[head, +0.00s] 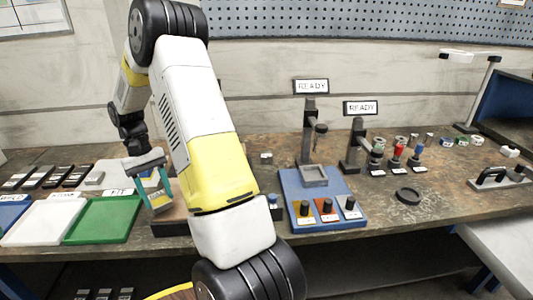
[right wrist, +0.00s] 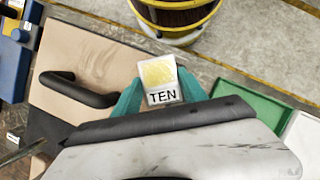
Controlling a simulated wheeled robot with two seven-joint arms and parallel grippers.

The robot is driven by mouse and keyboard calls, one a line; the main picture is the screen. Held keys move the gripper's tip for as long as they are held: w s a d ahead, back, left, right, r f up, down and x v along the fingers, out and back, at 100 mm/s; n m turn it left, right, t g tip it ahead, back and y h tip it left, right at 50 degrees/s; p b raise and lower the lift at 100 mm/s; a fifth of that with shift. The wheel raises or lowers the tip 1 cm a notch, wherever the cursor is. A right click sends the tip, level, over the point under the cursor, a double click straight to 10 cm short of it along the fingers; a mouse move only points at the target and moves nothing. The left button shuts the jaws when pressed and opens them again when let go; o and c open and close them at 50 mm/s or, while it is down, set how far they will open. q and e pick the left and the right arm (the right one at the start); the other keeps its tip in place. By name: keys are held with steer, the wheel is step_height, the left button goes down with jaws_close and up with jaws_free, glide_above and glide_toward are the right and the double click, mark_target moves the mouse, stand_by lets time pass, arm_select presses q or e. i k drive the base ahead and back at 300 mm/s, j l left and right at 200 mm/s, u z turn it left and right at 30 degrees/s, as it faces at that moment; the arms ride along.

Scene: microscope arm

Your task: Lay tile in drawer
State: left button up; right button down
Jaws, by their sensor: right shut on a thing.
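My right gripper (head: 157,190) has teal fingers and hangs at the left part of the bench, by a low brown box (head: 172,222). In the right wrist view it is shut on a small square tile (right wrist: 159,80) with a yellow face and a white strip marked TEN. A tan panel with a black bar handle (right wrist: 75,90) lies to the left of the tile in that view; it looks like a drawer, but I cannot tell how far open it is. The tile shows apart from the handle. My left gripper is not in view.
A green mat (head: 103,221) and a white mat (head: 42,222) lie left of the box. A blue tray with knobs (head: 325,208) stands to the right. A yellow-rimmed bin (right wrist: 178,38) is on the floor. Dark slotted holders (head: 45,177) line the back left.

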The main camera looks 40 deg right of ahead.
mark_target(515, 264)
steer(key=k+l, duration=1.4)
steer(key=k+l+z, duration=0.1)
steer(key=z, duration=0.35)
steer(key=k+l+z, duration=0.1)
steer(key=z, duration=0.35)
steer(key=l+z, duration=0.15)
steer(key=z, duration=0.3)
steer(key=k+l+z, duration=0.1)
steer(key=z, duration=0.35)
steer(key=l, duration=0.1)
